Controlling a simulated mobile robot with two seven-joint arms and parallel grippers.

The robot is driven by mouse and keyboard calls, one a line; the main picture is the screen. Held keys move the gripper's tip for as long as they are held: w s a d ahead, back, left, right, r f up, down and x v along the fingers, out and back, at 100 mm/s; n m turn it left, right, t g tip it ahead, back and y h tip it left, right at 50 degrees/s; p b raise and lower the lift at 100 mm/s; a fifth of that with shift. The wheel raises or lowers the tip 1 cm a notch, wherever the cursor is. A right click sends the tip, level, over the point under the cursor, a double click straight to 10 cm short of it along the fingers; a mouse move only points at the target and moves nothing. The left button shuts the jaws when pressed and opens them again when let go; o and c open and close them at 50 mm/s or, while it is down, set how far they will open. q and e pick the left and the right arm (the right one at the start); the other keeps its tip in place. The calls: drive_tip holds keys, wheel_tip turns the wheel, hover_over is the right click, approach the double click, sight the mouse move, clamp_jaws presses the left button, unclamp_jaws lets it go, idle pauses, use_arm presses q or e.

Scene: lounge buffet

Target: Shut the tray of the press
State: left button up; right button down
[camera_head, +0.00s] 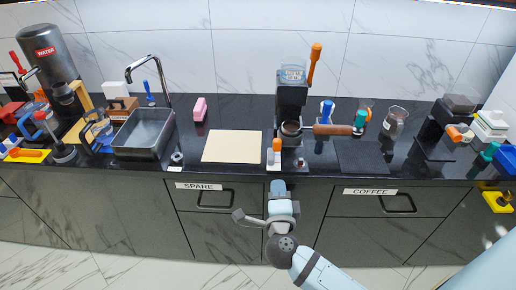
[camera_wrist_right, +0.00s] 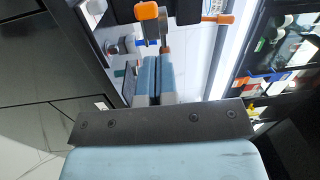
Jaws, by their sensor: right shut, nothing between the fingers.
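A tall black machine (camera_head: 291,98) with a clear top and an upright orange lever stands mid-counter; I take it for the press, but cannot be sure. A small pale tray-like part (camera_head: 274,160) with an orange knob (camera_head: 277,145) sticks out at its front, near the counter edge. The orange knob also shows in the wrist view (camera_wrist_right: 147,11). My right gripper (camera_head: 277,186) is shut and empty, just in front of and below this part. Its blue fingers (camera_wrist_right: 155,78) lie together in the wrist view; whether they touch the part is unclear. My left gripper is not in view.
A wooden-handled portafilter (camera_head: 333,130) juts right from the machine. A beige board (camera_head: 232,146) and a sink (camera_head: 145,133) lie to its left. A dark mat (camera_head: 362,157) and a glass jar (camera_head: 394,121) are to its right. Drawers marked SPARE (camera_head: 198,186) and COFFEE (camera_head: 370,191) are below.

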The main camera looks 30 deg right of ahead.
drive_tip(key=m+g, duration=0.1)
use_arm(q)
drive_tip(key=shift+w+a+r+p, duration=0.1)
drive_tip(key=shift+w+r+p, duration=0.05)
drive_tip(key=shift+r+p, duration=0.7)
use_arm(e)
approach(277, 146)
drive_tip(key=x, duration=0.7)
drive_tip(key=shift+w+d+f, duration=0.1)
drive_tip(key=shift+w, duration=0.15)
use_arm(q)
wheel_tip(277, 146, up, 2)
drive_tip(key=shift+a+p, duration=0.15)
drive_tip(key=shift+p, duration=0.95)
use_arm(e)
drive_tip(key=x, duration=0.9)
drive_tip(key=shift+w+d, duration=0.2)
drive_tip(key=shift+d, duration=0.1)
drive_tip(key=shift+a, duration=0.1)
